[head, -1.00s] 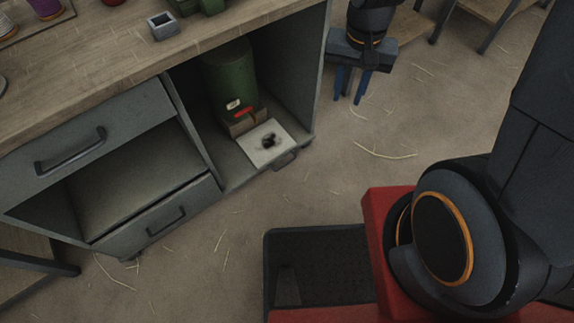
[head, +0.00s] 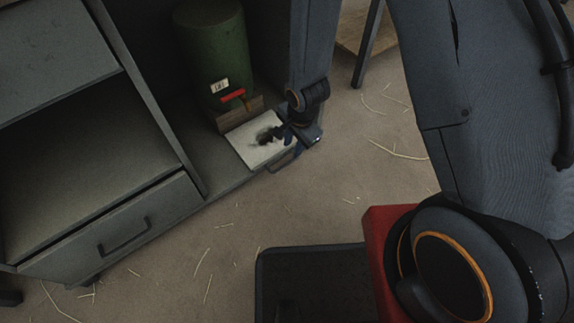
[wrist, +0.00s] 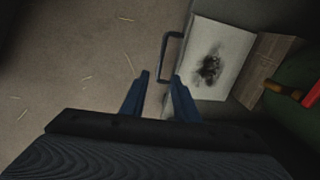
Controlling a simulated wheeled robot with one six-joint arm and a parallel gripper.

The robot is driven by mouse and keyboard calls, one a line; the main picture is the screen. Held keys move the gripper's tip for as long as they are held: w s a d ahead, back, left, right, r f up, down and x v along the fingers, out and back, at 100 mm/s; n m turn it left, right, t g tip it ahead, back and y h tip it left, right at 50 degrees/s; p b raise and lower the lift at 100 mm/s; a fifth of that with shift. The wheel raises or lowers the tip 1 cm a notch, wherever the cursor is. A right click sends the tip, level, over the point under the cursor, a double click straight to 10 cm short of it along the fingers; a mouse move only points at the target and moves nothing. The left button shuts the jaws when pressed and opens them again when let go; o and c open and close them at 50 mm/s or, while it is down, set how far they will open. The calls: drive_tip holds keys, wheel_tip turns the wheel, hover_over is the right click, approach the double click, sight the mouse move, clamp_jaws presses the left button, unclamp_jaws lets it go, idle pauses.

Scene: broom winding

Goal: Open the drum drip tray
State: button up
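The drum drip tray (head: 246,146) is a pale sheet-like tray with a dark stain, low in the cabinet in front of the green drum (head: 210,50). It also shows in the wrist view (wrist: 232,48). Its dark bar handle (wrist: 166,58) sticks out from the tray's front edge. My gripper (head: 284,138) is at the tray's front right corner, close to the handle, and hides part of it in the head view. In the wrist view its two blue fingers (wrist: 160,78) are apart and empty, with the handle's near end just ahead of and between their tips. Contact cannot be told.
The drum's red tap (head: 233,96) overhangs a wooden block (head: 238,113) behind the tray. The cabinet's right side wall (head: 312,50) stands close to my gripper. A closed drawer (head: 125,232) is at the left. The floor (head: 225,240) before the tray is clear except for straw.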

sight(287, 163)
drive_tip(key=f+b, duration=0.1)
drive_tip(key=f, duration=0.2)
drive_tip(key=w+a+f+b, duration=0.1)
drive_tip(key=f+b, duration=0.1)
drive_tip(key=f, duration=0.2)
drive_tip(key=f+b, duration=0.2)
drive_tip(key=f, duration=0.1)
drive_tip(key=shift+w+a+f, duration=0.2)
drive_tip(key=shift+a+f, duration=0.15)
drive_tip(key=shift+f, duration=0.05)
clamp_jaws()
